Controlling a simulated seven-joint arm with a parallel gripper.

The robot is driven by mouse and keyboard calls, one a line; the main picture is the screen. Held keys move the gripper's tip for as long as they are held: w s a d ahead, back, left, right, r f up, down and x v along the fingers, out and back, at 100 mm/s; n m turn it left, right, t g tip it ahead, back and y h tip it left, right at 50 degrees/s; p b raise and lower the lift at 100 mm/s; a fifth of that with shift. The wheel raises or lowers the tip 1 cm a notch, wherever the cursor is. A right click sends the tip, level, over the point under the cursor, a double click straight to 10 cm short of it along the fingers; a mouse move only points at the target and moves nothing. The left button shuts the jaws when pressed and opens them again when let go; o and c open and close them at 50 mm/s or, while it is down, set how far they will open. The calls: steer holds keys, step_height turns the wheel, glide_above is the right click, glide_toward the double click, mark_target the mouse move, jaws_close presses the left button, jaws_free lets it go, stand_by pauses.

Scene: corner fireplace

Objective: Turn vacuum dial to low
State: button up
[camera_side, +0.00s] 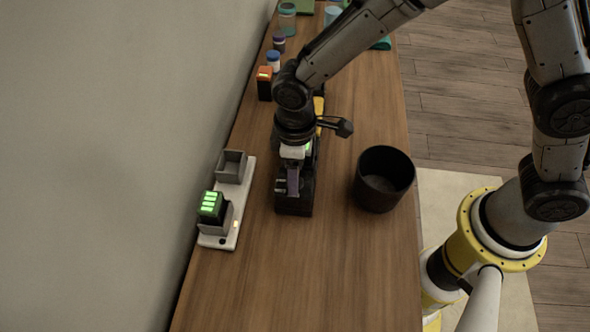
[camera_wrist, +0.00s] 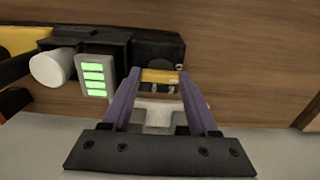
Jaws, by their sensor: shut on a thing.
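The black vacuum (camera_side: 294,205) lies lengthwise on the wooden table, largely hidden under my wrist in the side view. In the wrist view its dark body (camera_wrist: 155,48) runs across the top left. My gripper (camera_side: 292,182) points down at the vacuum's near end. In the wrist view the purple fingers of my gripper (camera_wrist: 160,88) are shut on a small part with a yellow-orange band, which seems to be the dial (camera_wrist: 160,76). Its markings and setting are unreadable. A panel with green bars (camera_wrist: 95,76) sits on the vacuum, left of the fingers.
A white charger base (camera_side: 243,205) holds a battery with green bars (camera_side: 210,204) left of the vacuum. A black bin (camera_side: 383,180) stands close on the right. An orange-topped black block (camera_side: 265,84) and several jars stand farther back. The table front is clear.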

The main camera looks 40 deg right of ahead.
steer(key=shift+m, duration=0.3)
steer(key=shift+c, duration=0.3)
steer(key=m, duration=0.8)
steer(key=shift+r, duration=0.1)
stand_by(0.4)
steer(key=o, duration=1.4)
